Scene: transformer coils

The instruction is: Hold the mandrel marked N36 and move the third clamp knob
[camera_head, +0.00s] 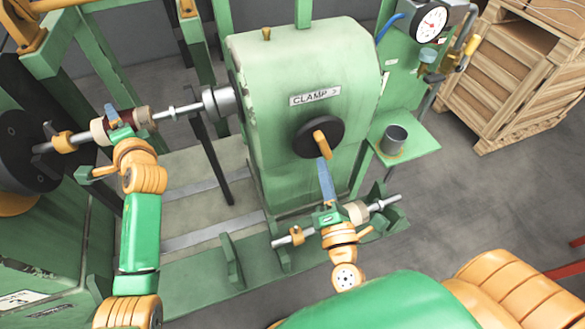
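A mandrel (178,110) runs between a dark round faceplate at the far left and a grey chuck on the green housing. It carries a brown and cream roll. My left gripper (115,124) sits on the roll from below, with a blue finger lying against it; it looks shut on the mandrel. The clamp knob (320,136) is a black disc with an orange handle under a "CLAMP" label whose last character is unclear. My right gripper (324,178) points up, blue fingertips at the handle's lower end. Contact and finger gap cannot be made out. I cannot read N36.
A second rod (381,204) with cream and orange collars lies low on the green base, behind my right gripper. A grey cup (394,138) stands on a green shelf at right, below a pressure gauge (431,23). A wooden crate (520,70) is at the back right.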

